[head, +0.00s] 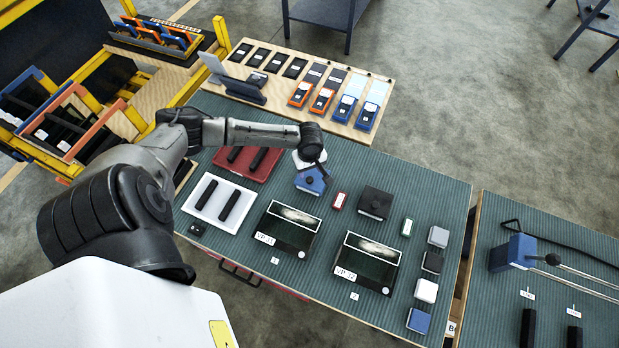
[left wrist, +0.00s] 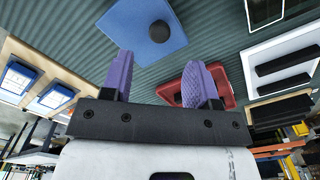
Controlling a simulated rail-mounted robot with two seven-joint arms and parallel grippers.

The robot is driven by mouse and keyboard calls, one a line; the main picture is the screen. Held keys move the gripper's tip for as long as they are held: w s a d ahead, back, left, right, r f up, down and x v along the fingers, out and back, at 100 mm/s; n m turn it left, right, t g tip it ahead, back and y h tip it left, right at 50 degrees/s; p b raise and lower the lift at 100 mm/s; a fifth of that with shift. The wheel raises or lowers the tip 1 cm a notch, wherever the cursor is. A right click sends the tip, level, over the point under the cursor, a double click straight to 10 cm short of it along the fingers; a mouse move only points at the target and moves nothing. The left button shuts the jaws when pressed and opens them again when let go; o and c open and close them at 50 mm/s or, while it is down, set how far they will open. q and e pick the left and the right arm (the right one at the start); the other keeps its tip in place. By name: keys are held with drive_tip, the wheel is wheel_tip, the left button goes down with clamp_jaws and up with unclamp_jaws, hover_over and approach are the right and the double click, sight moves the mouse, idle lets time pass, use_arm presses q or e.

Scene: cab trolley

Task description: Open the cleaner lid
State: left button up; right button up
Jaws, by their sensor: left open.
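The cleaner is a blue box (head: 311,183) near the middle of the green ribbed mat, partly hidden under my left gripper (head: 309,163). I cannot tell the exact gap to the lid. My right gripper is not in view.
A black box with a knob (head: 375,203) stands to the right of the cleaner. A red tray (head: 231,158) and a white tray (head: 209,206) lie to the left. Two framed panels (head: 286,229) lie in front. A board with several devices (head: 283,108) lies behind.

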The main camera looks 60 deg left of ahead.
sight(310, 179)
use_arm(q)
wheel_tip(310, 179, down, 6)
drive_tip(key=shift+f+b, duration=0.25)
drive_tip(key=shift+b, duration=0.05)
idle(0.3)
clamp_jaws()
idle(0.4)
